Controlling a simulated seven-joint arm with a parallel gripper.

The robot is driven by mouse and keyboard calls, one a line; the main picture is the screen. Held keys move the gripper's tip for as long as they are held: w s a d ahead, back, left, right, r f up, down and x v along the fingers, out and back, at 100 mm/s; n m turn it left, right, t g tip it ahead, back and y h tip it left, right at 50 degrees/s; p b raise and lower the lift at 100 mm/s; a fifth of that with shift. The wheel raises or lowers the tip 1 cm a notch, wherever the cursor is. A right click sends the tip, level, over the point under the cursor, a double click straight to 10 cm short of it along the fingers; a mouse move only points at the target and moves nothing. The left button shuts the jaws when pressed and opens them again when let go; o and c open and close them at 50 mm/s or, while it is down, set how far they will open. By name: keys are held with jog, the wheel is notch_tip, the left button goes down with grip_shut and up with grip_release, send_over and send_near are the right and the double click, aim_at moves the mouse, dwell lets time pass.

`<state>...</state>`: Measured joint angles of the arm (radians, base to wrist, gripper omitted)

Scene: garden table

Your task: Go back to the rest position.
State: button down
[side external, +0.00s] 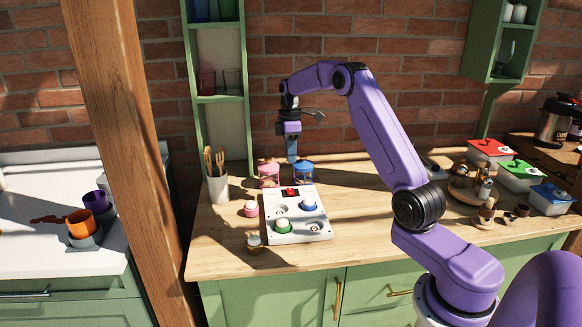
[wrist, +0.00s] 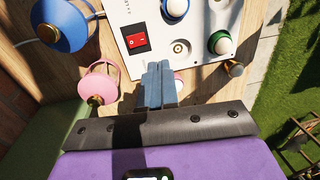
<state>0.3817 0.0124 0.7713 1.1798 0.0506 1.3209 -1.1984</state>
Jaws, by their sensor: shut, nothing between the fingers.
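My gripper (side external: 291,158) hangs above the back of the wooden table, near a pink lantern-like jar (side external: 268,172) and a blue one (side external: 303,170). In the wrist view my gripper's fingers (wrist: 159,72) are together with nothing between them. Below them is a white panel (side external: 308,237) with a red switch (side external: 290,192). A blue-based white knob (side external: 309,203) and a green-based one (side external: 283,226) sit on the panel. A pink-based knob (side external: 251,208) sits on the table left of the panel, partly hidden by the fingers in the wrist view.
A small pale-topped knob (side external: 254,242) stands near the front edge. A white utensil cup (side external: 218,188) stands at the left end. Green shelves (side external: 221,97) rise behind it. A wooden post (side external: 115,120) stands at left. Spice jars and red, green and blue lidded boxes (side external: 489,151) occupy the right.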

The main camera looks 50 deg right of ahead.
jog(key=s+a+r+n, duration=0.15)
jog(key=s+a, duration=0.25)
jog(key=a, duration=0.4)
jog(key=s+a+r+h, duration=0.1)
jog(key=s+a+r, duration=0.25)
jog(key=a, duration=0.55)
jog(key=s+a+r, duration=0.1)
jog(key=s+a, duration=0.4)
jog(key=a, duration=0.3)
jog(key=s+a+f+n, duration=0.1)
jog(key=s, duration=1.2)
jog(key=s+a+f+n+t, duration=0.1)
jog(key=s, duration=1.2)
jog(key=shift+f, duration=0.4)
